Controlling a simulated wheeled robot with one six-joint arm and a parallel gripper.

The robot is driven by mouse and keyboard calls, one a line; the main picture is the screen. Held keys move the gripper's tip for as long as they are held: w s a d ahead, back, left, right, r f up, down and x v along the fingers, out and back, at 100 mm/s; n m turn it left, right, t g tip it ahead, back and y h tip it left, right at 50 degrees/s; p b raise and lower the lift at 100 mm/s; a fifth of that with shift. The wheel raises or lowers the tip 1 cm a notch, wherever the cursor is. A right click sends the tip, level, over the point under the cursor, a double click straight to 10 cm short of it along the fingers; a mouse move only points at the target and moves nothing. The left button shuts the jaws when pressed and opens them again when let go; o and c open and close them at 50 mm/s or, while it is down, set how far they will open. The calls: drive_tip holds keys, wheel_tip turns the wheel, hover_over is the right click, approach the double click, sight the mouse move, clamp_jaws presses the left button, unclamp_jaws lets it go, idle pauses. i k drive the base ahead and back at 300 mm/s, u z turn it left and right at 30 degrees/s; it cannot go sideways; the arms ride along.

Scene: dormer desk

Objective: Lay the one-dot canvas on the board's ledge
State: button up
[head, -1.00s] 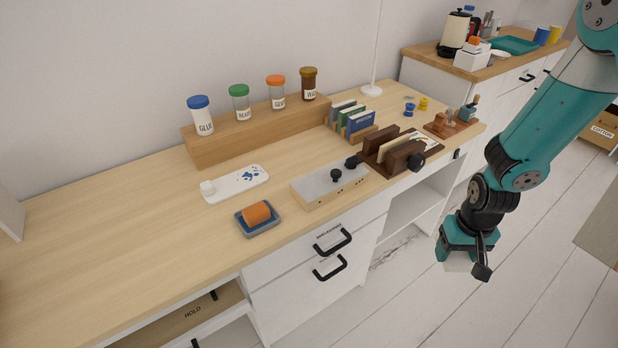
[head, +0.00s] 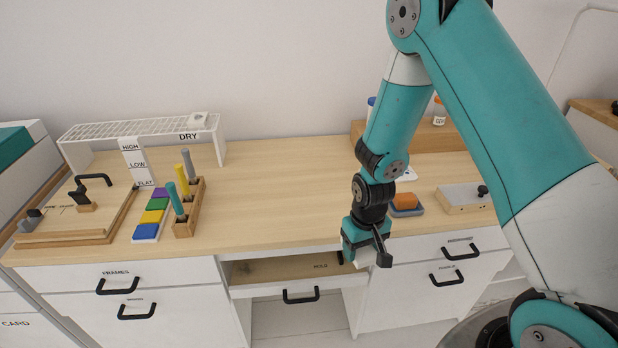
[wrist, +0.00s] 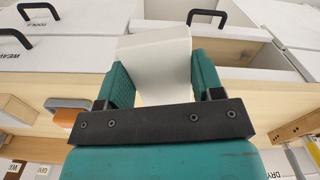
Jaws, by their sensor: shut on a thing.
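My gripper (head: 366,250) hangs in front of the desk's front edge, near the open HOLD drawer. In the wrist view my gripper (wrist: 160,75) is shut on a pale, blank-looking flat piece (wrist: 158,50) between its two teal fingers. This may be the canvas; no dot shows on its visible face. In the head view only a pale sliver shows under the fingers. A wooden board (head: 110,212) with a raised frame, a black handle and a clamp lies on the desk's left end. I cannot tell for sure whether it is the task's board.
A white DRY rack (head: 150,128) stands at the back left, with a HIGH/LOW/FLAT sign. Coloured pads and a marker holder (head: 196,205) stand before it. The HOLD drawer (head: 290,272) is partly open. The middle desktop (head: 280,190) is clear.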

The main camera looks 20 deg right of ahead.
sight(77, 225)
drive_tip(key=u, duration=0.1)
drive_tip(key=i, duration=1)
